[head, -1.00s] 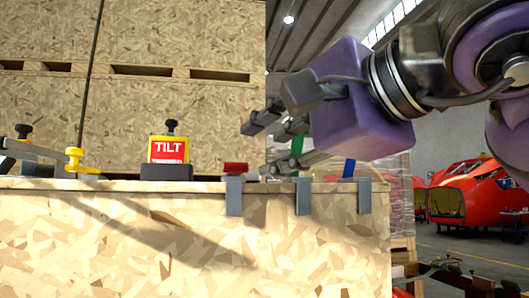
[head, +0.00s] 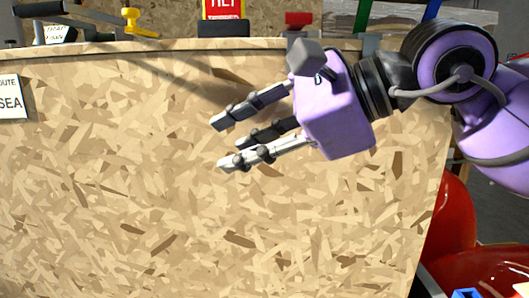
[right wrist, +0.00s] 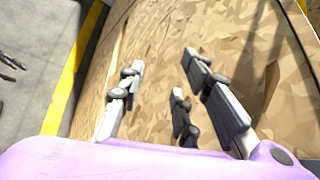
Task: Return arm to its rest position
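My right gripper (head: 222,143) is in front of the chipboard crate's front face (head: 120,190) in the head view, below its top edge. Its purple palm is on the right and its fingers point left. The fingers are spread apart with nothing between them. In the right wrist view the same open fingers (right wrist: 160,70) show with the board beyond them. My left gripper is not in the head view. A small dark finger-like shape (right wrist: 12,66) at the left edge of the right wrist view may be part of it, but I cannot tell its state.
On the crate top stand a red-and-yellow tilt label (head: 222,10), a red block (head: 298,18) and a yellow-handled clamp (head: 132,20). A white label (head: 10,97) is on the front face. Red glossy parts (head: 460,225) are at lower right. Grey floor (right wrist: 45,25) with a yellow stripe lies left.

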